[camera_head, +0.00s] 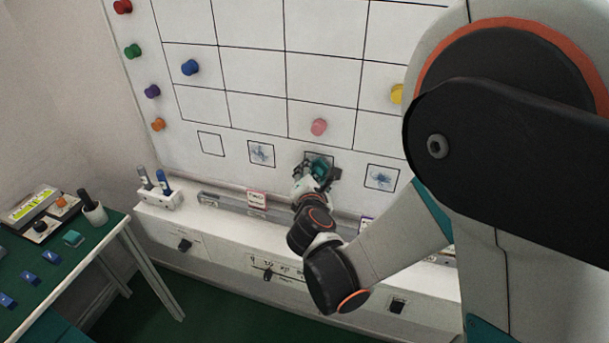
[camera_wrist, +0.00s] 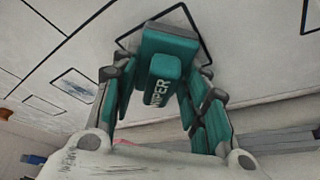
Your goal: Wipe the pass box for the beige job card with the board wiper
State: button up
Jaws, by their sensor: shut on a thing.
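My gripper (camera_head: 316,178) is shut on the teal board wiper (camera_wrist: 165,50), which has "WIPER" lettered on its handle. The wiper is at the third small box (camera_head: 306,154) from the left in the board's bottom row. In the wrist view it lies against or very close to the white board, inside the box's black outline (camera_wrist: 205,42); contact is hard to judge. It covers most of that box, so any marks beneath are hidden. The second box (camera_head: 261,153) and fourth box (camera_head: 382,178) hold blue scribbles. The first box (camera_head: 211,143) looks blank. I cannot identify a beige job card.
A pink magnet (camera_head: 319,127) sits just above the wiper's box. A ledge below the board carries a marker holder (camera_head: 160,196) and a red-edged label (camera_head: 257,198). A green-topped table (camera_head: 75,262) with small items stands at the left.

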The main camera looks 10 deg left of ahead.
jog(key=shift+d+b, duration=0.6)
jog(key=shift+d, duration=1.55)
jog(key=shift+w+a+b, duration=0.2)
jog(key=shift+a+b, duration=0.2)
jog(key=shift+a, duration=3.25)
jog(key=shift+s+r, duration=0.1)
jog(key=shift+r, duration=0.2)
jog(key=d+b, duration=0.1)
jog(key=d, duration=0.6)
jog(key=shift+s+d, duration=0.15)
jog(key=a, duration=0.7)
jog(key=shift+a+b, duration=0.3)
jog(key=shift+b, duration=0.15)
